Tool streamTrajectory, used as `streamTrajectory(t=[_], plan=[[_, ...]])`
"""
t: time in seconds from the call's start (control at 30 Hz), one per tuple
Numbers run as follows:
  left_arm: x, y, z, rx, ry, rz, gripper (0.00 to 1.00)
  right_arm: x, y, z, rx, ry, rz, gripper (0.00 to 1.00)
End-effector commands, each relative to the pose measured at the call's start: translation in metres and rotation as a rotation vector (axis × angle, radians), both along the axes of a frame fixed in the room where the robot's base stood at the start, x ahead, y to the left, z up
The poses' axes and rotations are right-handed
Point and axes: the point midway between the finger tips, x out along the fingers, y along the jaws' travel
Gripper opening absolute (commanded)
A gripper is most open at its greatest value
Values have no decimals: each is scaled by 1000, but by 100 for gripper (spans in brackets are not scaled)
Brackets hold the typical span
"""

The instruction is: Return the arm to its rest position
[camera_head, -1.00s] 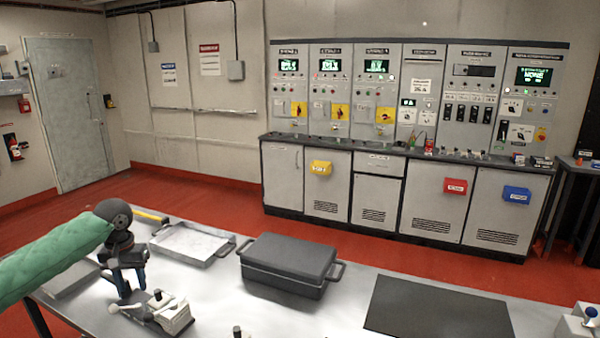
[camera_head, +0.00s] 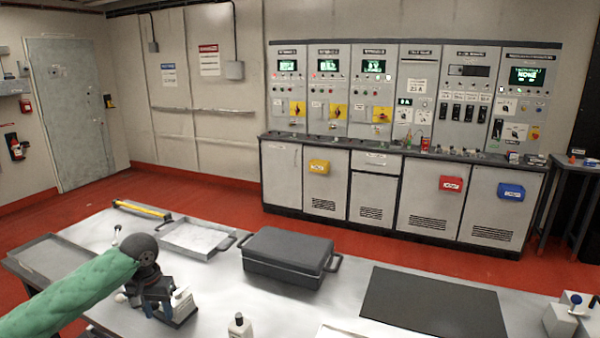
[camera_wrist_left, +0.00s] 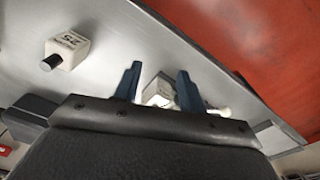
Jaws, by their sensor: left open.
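My left arm, in a green sleeve, comes in from the left in the head view. A white object (camera_wrist_left: 160,90) shows beyond the gap between the fingers. My right gripper is in neither view.
A yellow-handled tool (camera_head: 141,210) lies at the back left. Control cabinets (camera_head: 400,190) stand beyond the red floor.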

Motion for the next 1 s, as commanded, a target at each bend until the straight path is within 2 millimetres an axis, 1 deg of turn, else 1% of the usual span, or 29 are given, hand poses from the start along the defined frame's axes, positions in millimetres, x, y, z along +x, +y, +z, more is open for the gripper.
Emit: streamTrajectory(t=[0.03,0.2,0.4,0.5,0.6,0.8,1.0], plan=[[-6,-14,-13,-8,-2,-25,41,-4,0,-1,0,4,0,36],[-28,-57,-52,-32,-35,-116,41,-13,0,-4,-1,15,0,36],[-60,-103,-92,-67,-80,-204,41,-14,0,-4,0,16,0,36],[-78,-124,-108,-85,-106,-237,41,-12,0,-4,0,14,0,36],[-96,-142,-122,-102,-129,-263,41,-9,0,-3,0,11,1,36],[-134,-171,-145,-132,-180,-293,41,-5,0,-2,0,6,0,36],[-174,-189,-162,-147,-225,-299,41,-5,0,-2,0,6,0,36]])
